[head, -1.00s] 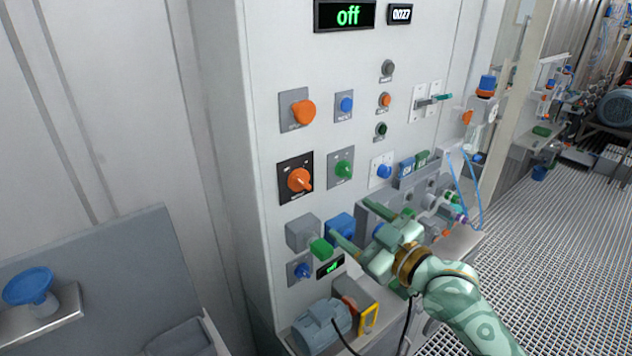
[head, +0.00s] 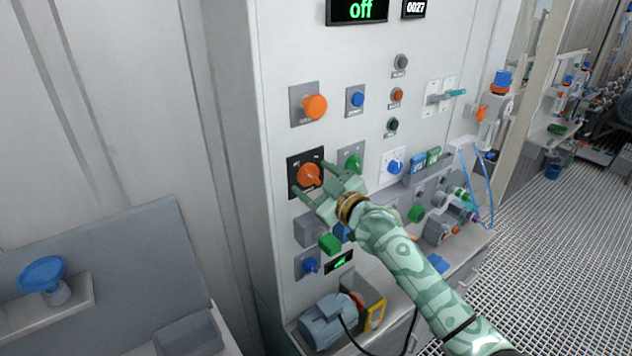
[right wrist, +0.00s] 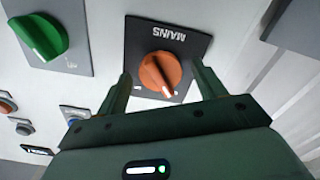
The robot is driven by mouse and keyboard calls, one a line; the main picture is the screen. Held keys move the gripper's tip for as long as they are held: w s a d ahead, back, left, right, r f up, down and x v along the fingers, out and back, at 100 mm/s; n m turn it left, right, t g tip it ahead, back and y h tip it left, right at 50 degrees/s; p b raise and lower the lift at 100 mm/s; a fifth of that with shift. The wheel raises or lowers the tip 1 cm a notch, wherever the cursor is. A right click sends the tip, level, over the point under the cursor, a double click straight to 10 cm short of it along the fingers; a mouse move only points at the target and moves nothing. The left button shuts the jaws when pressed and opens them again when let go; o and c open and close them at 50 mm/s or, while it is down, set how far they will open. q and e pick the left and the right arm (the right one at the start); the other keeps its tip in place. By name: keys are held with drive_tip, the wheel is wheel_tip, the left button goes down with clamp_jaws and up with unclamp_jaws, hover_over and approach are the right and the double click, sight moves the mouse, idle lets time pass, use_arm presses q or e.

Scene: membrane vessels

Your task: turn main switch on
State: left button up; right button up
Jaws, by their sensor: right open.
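The main switch is an orange rotary knob (head: 309,174) on a black square plate (head: 293,163) on the white cabinet. In the right wrist view the knob (right wrist: 160,73) sits on its plate (right wrist: 190,42), which is lettered "MAINS". My right gripper (head: 311,178) is open, with one finger at the knob's lower left and the other at its upper right. In the right wrist view the open fingers (right wrist: 160,85) stand on either side of the knob, with gaps showing between. My left gripper is not in view.
A green knob (head: 351,163) is close to the right of the main switch. An orange knob (head: 315,106) is above it. A grey box and a green knob (head: 330,244) are below. Bare cabinet wall lies left of the switch plate.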

drive_tip(key=shift+c, duration=0.3)
drive_tip(key=c, duration=0.9)
drive_tip(key=shift+m, duration=0.4)
drive_tip(key=m+p, duration=0.1)
drive_tip(key=m, duration=0.1)
drive_tip(key=shift+m, duration=0.4)
drive_tip(key=m, duration=0.4)
drive_tip(key=shift+r+p, duration=0.1)
drive_tip(key=shift+p, duration=0.25)
drive_tip(key=m, duration=0.5)
drive_tip(key=shift+a+p, duration=0.1)
drive_tip(key=shift+p, duration=0.25)
drive_tip(key=shift+m, duration=1.6)
